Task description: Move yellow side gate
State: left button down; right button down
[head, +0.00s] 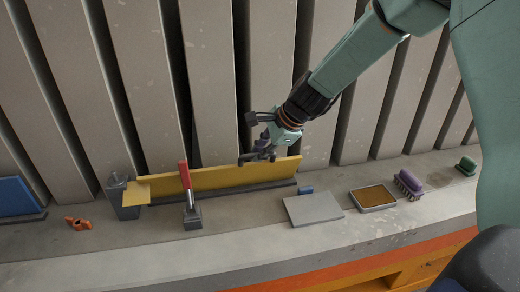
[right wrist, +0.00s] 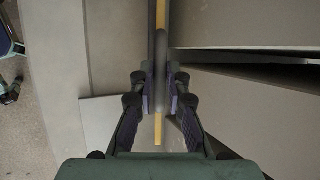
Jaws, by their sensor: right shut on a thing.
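The yellow side gate (head: 225,178) is a long upright board on the shelf in the head view, standing along a dark base strip. In the right wrist view its top edge shows as a thin yellow strip (right wrist: 158,130). My right gripper (head: 258,157) is at the gate's top edge, right of its middle. In the right wrist view the right gripper (right wrist: 160,90) is shut on the gate, with a rounded grey piece between the fingers. A red-handled clamp (head: 185,175) stands in front of the gate's left part. My left gripper is not in view.
A grey block with a yellow plate (head: 136,195) stands at the gate's left end. Orange piece (head: 78,223), blue panel (head: 16,197), grey plate (head: 313,208), brown-filled tray (head: 373,198), purple brush (head: 408,184) and green item (head: 467,166) lie along the shelf. Upright grey slabs stand behind.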

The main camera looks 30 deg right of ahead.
jog(key=shift+s+a+f, duration=0.25)
jog(key=shift+s+f, duration=0.5)
jog(key=shift+s, duration=0.05)
jog(key=c, duration=1.6)
grip_release()
jog(key=shift+s, duration=0.15)
jog(key=shift+d+r, duration=0.1)
jog(key=shift+r, duration=0.1)
jog(key=shift+w+v, duration=0.2)
jog(key=shift+v, duration=2.7)
jog(key=shift+w+v, duration=0.15)
jog(key=shift+v, duration=2.75)
